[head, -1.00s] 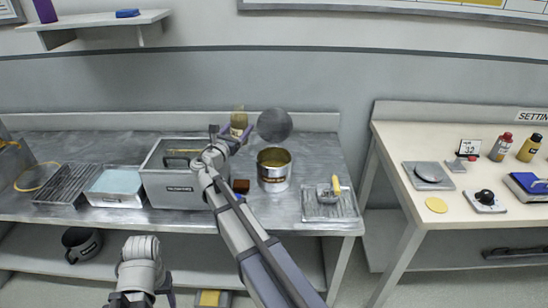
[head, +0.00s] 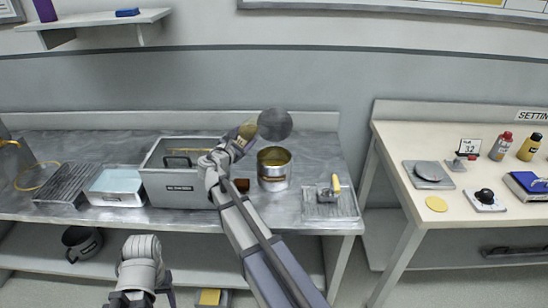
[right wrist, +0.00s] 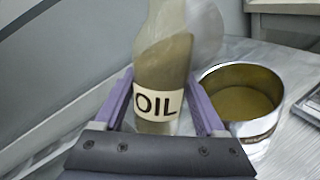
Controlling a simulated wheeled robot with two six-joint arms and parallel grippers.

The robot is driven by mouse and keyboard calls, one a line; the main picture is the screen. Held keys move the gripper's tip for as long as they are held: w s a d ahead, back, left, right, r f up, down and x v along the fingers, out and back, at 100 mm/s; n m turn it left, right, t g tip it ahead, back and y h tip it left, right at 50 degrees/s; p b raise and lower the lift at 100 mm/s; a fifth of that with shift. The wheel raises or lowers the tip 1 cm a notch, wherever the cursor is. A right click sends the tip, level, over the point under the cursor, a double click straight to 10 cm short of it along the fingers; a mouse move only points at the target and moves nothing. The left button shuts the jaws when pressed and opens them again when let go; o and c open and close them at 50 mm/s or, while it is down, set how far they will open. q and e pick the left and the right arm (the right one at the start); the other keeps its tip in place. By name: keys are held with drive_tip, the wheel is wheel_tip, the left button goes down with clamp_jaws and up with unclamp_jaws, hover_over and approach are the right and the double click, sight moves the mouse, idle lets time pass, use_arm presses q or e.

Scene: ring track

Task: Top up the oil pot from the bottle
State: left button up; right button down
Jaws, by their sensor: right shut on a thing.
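The oil bottle (head: 247,131) is held in my right gripper (head: 241,141), up and to the left of the oil pot. It leans right, toward the pot. In the right wrist view the bottle (right wrist: 164,65) shows its OIL label between the purple fingers of the gripper (right wrist: 163,105). The oil in it slants. The oil pot (head: 273,182) is an open metal can standing on the steel bench. In the right wrist view the pot (right wrist: 258,146) has yellowish oil inside, below its rim. No stream of oil shows. My left gripper (head: 142,298) is low at the bottom edge, partly cut off.
A round grey disc (head: 274,124) is behind the pot. A grey fryer box (head: 170,188) stands left of my right arm, and a brown block (head: 242,184) lies beside the arm. A tray with a yellow-handled tool (head: 336,186) is at right. A second table (head: 465,228) stands further right.

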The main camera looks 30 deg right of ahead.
sight(240, 129)
drive_tip(key=shift+s+d+f+m+y, duration=0.15)
drive_tip(key=shift+f+m+y, duration=0.15)
drive_tip(key=shift+f, duration=0.25)
drive_tip(key=shift+r+m+p, duration=0.3)
drive_tip(key=shift+p, duration=0.1)
drive_tip(key=shift+r+m+y+p, duration=0.5)
drive_tip(key=shift+r+p, duration=0.3)
drive_tip(key=shift+p, duration=0.4)
drive_tip(key=shift+w+a+f+m+y+p, duration=0.2)
drive_tip(key=shift+w+a+m+y+p, duration=0.15)
drive_tip(key=shift+m, duration=0.25)
drive_tip(key=shift+w+a+r+m+y+p, duration=0.1)
drive_tip(key=shift+a+r+m+y+p, duration=0.2)
drive_tip(key=shift+r+m+p, duration=0.5)
drive_tip(key=shift+a+r+m+y+p, duration=0.1)
drive_tip(key=shift+r+m+y+p, duration=0.3)
drive_tip(key=shift+p, duration=0.65)
idle(1.7)
drive_tip(key=shift+d+f+b, duration=0.15)
drive_tip(key=shift+f+b, duration=0.2)
drive_tip(key=shift+f, duration=0.05)
drive_tip(key=shift+d+f+m+y+b, duration=0.2)
drive_tip(key=shift+f+m+y+b, duration=0.1)
drive_tip(key=shift+f+b, duration=0.4)
